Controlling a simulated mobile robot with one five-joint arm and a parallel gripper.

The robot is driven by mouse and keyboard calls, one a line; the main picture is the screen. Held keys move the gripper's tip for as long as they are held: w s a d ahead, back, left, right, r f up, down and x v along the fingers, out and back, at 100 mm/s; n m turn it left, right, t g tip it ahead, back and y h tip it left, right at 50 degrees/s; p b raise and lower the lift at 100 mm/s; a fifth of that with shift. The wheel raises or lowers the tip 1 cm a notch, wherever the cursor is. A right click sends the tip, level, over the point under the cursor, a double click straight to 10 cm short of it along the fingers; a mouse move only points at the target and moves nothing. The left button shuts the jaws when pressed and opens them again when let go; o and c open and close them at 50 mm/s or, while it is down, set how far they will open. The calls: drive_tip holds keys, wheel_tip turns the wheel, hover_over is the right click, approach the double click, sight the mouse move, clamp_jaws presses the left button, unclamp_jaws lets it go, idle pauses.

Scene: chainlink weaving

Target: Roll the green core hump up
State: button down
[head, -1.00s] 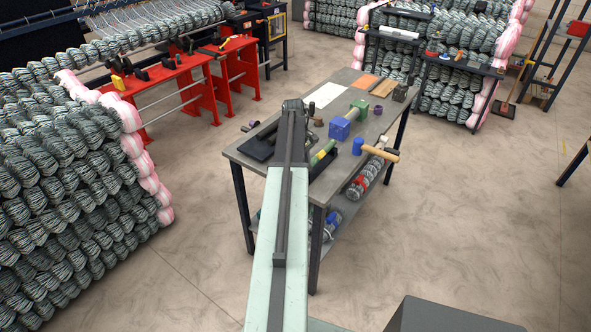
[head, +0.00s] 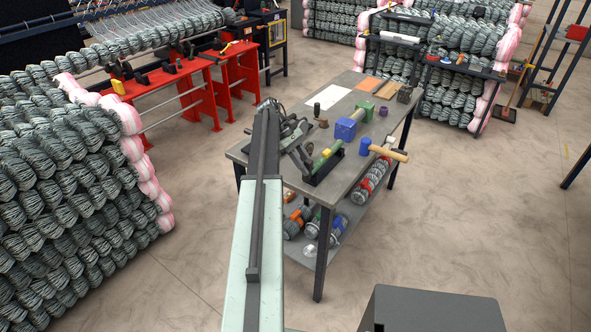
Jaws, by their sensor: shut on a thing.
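The green core hump (head: 326,154) shows as a short green and yellow piece on a long black holder (head: 322,168) at the near side of the grey workbench. My arm reaches over the bench from below. My gripper (head: 306,160) is small and dark at the left side of the green piece, shut on it. The fingertips are partly lost against the dark holder, so the exact contact is hard to see.
The workbench (head: 358,153) also bears a blue block (head: 346,129), a blue cup (head: 364,146), a mallet (head: 389,152) and a white sheet (head: 328,97). Rolls lie on its lower shelf. Wire coils (head: 60,190) are stacked at left.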

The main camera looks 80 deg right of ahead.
drive_tip(key=shift+d+r+g, duration=0.1)
drive_tip(key=shift+d+g, duration=0.05)
drive_tip(key=shift+g, duration=0.25)
drive_tip(key=c, duration=1.2)
unclamp_jaws()
drive_tip(key=shift+o, duration=0.2)
